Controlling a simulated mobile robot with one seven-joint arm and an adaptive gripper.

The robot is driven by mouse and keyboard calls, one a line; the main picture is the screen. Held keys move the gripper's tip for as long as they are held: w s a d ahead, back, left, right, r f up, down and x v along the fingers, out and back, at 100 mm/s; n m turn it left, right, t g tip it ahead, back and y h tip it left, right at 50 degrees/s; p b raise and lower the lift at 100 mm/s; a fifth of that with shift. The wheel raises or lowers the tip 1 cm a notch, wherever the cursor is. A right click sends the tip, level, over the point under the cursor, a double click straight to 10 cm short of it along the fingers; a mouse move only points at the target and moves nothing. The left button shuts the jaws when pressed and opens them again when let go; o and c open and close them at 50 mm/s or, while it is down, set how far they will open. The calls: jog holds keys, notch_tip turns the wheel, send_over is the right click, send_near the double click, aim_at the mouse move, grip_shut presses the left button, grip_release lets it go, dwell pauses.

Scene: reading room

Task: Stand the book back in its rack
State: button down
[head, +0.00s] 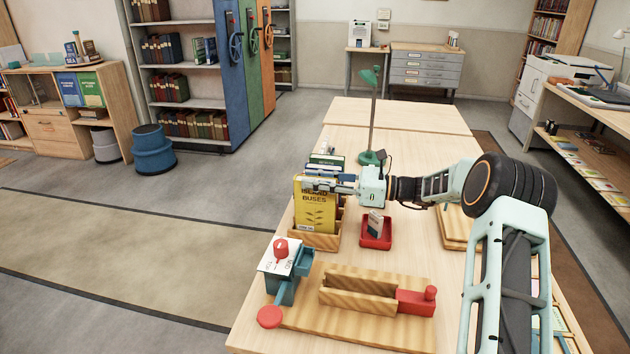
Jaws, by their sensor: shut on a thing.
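The yellow book (316,213), with "Island Buses" on its cover, stands nearly upright at the wooden rack (318,241). Its lower edge is close behind the rack's front wall; I cannot tell whether it rests on the rack's floor. My gripper (322,184) reaches in from the right and is shut on the upper part of the book. The fingers hide part of the book's top edge. Other books (326,160) with green and white covers stand just behind it, partly hidden.
A red tray (376,243) with a small item stands right of the rack. A green lamp (369,157) stands behind my gripper. In front are a wooden trough (358,292) with a red handle and a blue device (285,272) with red knobs. Bare tabletop lies behind the lamp.

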dwell(0.6)
notch_tip(320, 180, down, 2)
jog(key=b, duration=0.7)
jog(key=shift+f, duration=0.15)
jog(key=shift+r+p, duration=0.25)
jog(key=shift+p, duration=0.6)
jog(key=shift+f, duration=0.1)
dwell(0.6)
jog(key=c, duration=1.6)
grip_release()
